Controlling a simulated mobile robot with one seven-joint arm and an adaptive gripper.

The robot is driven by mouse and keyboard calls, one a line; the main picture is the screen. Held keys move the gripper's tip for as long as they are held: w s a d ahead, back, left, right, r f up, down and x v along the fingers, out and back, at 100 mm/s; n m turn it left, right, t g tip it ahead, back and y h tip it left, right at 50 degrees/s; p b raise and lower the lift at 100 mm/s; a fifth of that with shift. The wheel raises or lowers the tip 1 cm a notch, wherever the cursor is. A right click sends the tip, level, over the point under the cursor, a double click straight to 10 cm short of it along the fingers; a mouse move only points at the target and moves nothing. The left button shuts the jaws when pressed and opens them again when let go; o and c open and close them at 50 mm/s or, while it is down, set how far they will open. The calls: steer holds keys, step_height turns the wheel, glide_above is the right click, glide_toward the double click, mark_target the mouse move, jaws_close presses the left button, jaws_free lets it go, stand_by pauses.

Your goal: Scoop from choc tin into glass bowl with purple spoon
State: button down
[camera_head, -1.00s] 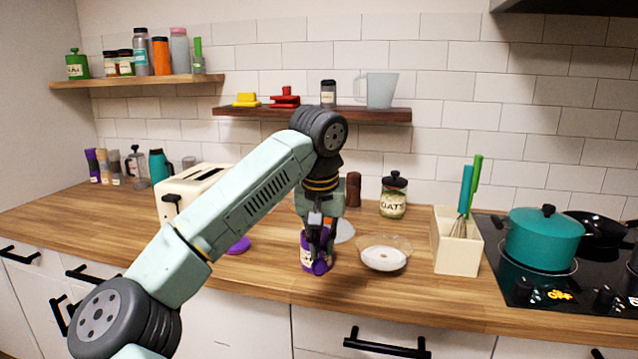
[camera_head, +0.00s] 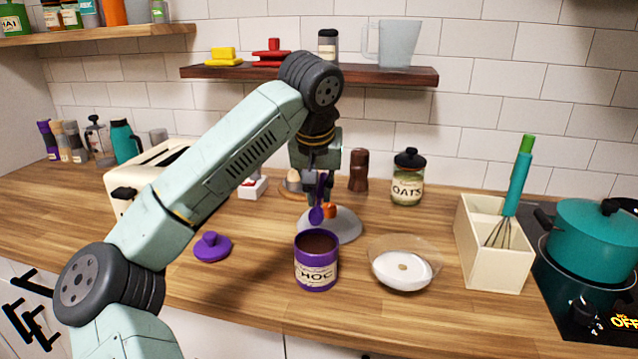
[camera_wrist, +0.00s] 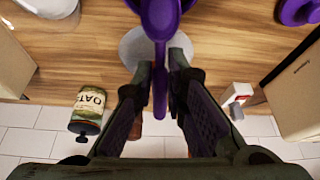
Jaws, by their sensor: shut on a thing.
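The purple choc tin (camera_head: 316,276) stands upright and open on the counter, with brown contents showing. My gripper (camera_head: 319,178) is shut on the purple spoon (camera_head: 316,214) and holds it above and just behind the tin. The spoon hangs bowl end down, clear of the tin's rim; I see no load on it. In the wrist view the spoon (camera_wrist: 160,70) sits between the fingers (camera_wrist: 163,92). The glass bowl (camera_head: 432,254) stands right of the tin and holds white powder with a small brown spot on top.
The purple lid (camera_head: 212,246) lies left of the tin. A grey round plate (camera_head: 342,226) is behind the tin. A cream utensil box (camera_head: 500,262) with a whisk stands right of the bowl, and an oats jar (camera_head: 407,184) behind it. The front counter is clear.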

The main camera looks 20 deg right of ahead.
mark_target(317, 214)
steer(key=shift+s+a+f+t, duration=0.1)
steer(key=shift+s+f+t, duration=0.15)
steer(key=shift+f+t, duration=0.05)
steer(key=shift+s+a+f+t+h+b, duration=0.1)
steer(key=shift+s+f+t+h+b, duration=0.1)
steer(key=shift+f+b, duration=0.15)
steer(key=shift+s+a+f+t+h+b, duration=0.1)
steer(key=shift+f+t+h+b, duration=0.1)
steer(key=shift+f+b, duration=0.15)
steer(key=f+t+b, duration=0.1)
steer(key=b, duration=0.2)
steer(key=shift+s+a+f+h, duration=0.1)
steer(key=shift+s+h, duration=0.1)
steer(key=shift+h, duration=0.1)
steer(key=shift+s+a+f+b, duration=0.1)
steer(key=shift+s+f+b, duration=0.1)
steer(key=shift+f+b, duration=0.85)
